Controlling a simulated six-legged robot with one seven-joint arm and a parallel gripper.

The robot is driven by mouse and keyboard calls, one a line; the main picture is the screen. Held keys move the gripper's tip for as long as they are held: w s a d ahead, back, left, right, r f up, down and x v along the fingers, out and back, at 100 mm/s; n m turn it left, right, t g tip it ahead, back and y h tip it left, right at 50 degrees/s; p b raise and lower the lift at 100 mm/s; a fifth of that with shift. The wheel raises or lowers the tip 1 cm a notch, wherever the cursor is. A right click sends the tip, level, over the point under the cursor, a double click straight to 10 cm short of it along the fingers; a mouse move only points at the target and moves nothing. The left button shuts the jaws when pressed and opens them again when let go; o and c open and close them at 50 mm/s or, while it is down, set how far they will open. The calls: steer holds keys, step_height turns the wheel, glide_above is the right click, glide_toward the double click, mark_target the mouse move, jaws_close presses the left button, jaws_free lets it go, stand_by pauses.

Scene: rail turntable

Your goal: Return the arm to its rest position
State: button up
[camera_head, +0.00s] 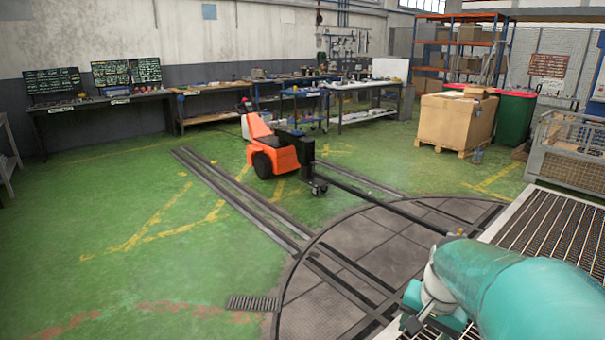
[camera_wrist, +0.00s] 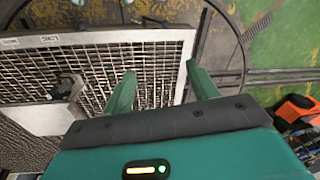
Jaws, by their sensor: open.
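My gripper shows in the wrist view (camera_wrist: 163,92) with its two green fingers spread apart and nothing between them. Beyond the fingers is a metal mesh panel in a light frame. In the head view my teal arm reaches in from the lower right corner, over the edge of the turntable (camera_head: 345,290). The fingers are not clearly visible in the head view.
An orange tow vehicle (camera_head: 275,150) stands beyond the turntable, by the rails (camera_head: 235,195). A slatted metal platform (camera_head: 555,225) and a mesh cage (camera_head: 570,150) are at right. A cardboard box (camera_head: 455,120) stands on a pallet. Green floor at left is mostly clear.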

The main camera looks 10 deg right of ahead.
steer(key=s+a+r+n+t, duration=0.1)
steer(key=s+a+r+n, duration=0.1)
steer(key=a, duration=0.4)
steer(key=s+a+r+n+t, duration=0.1)
steer(key=s+a+r+n, duration=0.1)
steer(key=a, duration=0.4)
steer(key=s+a+r+n+t, duration=0.1)
steer(key=s+a+r+n, duration=0.2)
steer(key=a+n, duration=0.2)
steer(key=shift+a+r+n+t, duration=0.25)
steer(key=shift+a+n+t, duration=0.15)
steer(key=shift+s, duration=0.1)
